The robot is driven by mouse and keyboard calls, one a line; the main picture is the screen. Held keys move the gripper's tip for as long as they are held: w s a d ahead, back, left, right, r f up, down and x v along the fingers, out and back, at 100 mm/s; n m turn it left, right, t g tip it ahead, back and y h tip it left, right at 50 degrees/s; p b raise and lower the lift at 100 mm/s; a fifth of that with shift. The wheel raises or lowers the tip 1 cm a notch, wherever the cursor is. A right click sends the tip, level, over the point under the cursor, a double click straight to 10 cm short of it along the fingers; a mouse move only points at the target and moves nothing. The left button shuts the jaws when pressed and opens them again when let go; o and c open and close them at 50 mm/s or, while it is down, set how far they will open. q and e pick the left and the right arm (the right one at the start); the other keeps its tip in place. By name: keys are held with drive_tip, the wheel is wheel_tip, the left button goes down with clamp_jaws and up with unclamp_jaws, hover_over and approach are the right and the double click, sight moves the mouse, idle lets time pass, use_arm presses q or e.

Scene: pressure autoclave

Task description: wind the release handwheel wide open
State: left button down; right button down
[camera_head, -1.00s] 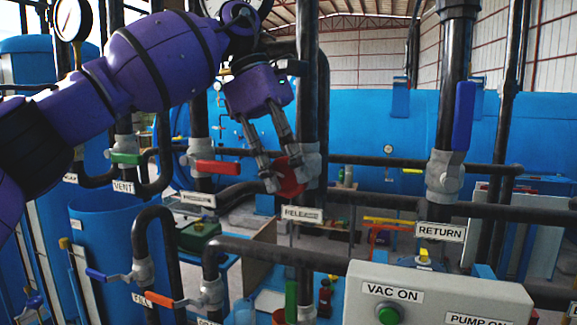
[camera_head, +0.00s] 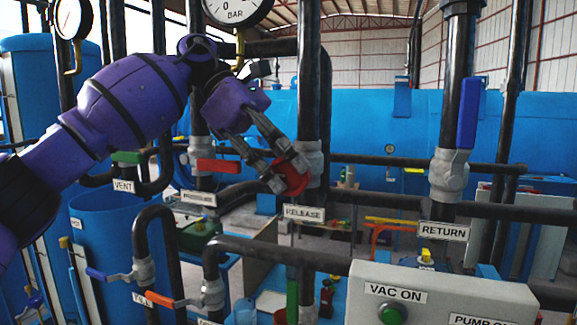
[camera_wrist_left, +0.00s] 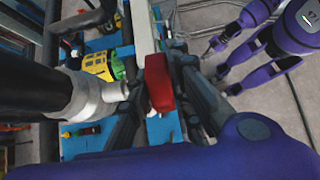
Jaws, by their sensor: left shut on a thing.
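The red release handwheel (camera_head: 294,180) sits on a grey valve body on a dark vertical pipe, just above the RELEASE label (camera_head: 304,213). My left gripper (camera_head: 287,173) reaches it from the upper left and is shut on it, one finger at its upper edge and one at its lower left. In the left wrist view the red handwheel (camera_wrist_left: 158,83) lies between the two dark fingers, next to the pale valve body (camera_wrist_left: 95,98). The fingers hide part of its rim. My right gripper does not show in the head view.
A red lever (camera_head: 219,166) above another label is left of the wheel. A blue lever (camera_head: 468,112) stands on the RETURN valve at right. A VAC ON control box (camera_head: 440,290) is at lower right. Dark pipes surround the wheel closely.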

use_arm(q)
drive_tip(key=shift+w+a+f+g+h+b, duration=0.15)
drive_tip(key=shift+g+h+b, duration=0.2)
drive_tip(key=shift+h, duration=0.75)
drive_tip(key=c, duration=1.6)
unclamp_jaws()
drive_tip(key=v, duration=1.2)
drive_tip(key=shift+a+f, duration=0.1)
drive_tip(key=shift+a, duration=0.1)
